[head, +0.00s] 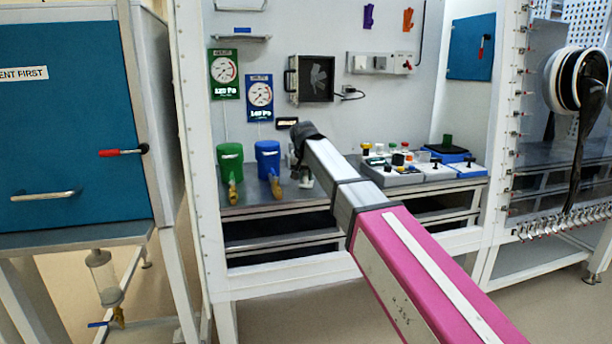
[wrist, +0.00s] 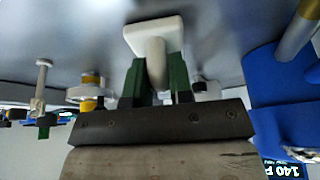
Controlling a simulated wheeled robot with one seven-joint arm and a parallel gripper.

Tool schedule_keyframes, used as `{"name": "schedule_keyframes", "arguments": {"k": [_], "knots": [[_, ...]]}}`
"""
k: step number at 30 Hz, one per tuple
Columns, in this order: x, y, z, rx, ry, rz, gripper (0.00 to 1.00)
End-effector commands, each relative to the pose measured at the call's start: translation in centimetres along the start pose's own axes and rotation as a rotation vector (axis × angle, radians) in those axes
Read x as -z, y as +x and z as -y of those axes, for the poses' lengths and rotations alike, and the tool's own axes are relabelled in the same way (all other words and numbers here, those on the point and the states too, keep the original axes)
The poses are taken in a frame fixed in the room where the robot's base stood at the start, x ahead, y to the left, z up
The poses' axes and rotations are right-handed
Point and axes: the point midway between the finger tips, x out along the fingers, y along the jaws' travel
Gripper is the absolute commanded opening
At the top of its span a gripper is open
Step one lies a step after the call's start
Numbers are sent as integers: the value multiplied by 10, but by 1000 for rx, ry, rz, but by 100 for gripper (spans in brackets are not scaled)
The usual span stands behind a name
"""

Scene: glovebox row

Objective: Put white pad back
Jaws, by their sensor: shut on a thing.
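The white pad (wrist: 152,35) shows in the wrist view as a pale block with rounded edges and a narrower stem. My gripper (wrist: 154,75) has green fingers, one on each side of that stem, and is shut on it. The grey bench surface lies just beyond the pad; I cannot tell whether they touch. In the head view my gripper (head: 304,178) is low over the bench, just right of the blue canister, and mostly hidden by my arm. The pad cannot be made out clearly there.
A green canister (head: 230,165) and a blue canister (head: 267,160) with brass taps stand left of my gripper. To the right are white boxes (head: 388,177), several capped bottles and a blue tray (head: 447,153). The bench (head: 255,197) has a frame post at its left.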

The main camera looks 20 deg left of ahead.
Motion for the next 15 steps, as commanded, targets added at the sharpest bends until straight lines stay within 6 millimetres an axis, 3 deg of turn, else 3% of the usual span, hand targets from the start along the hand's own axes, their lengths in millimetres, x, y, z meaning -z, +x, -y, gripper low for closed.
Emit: {"name": "schedule_keyframes", "arguments": {"k": [3,4,6,15], "knots": [[-1,2,0,0,0,0,2],[-1,1,0,0,0,0,30],[0,1,0,0,0,0,46],[0,0,0,0,0,0,46]]}}
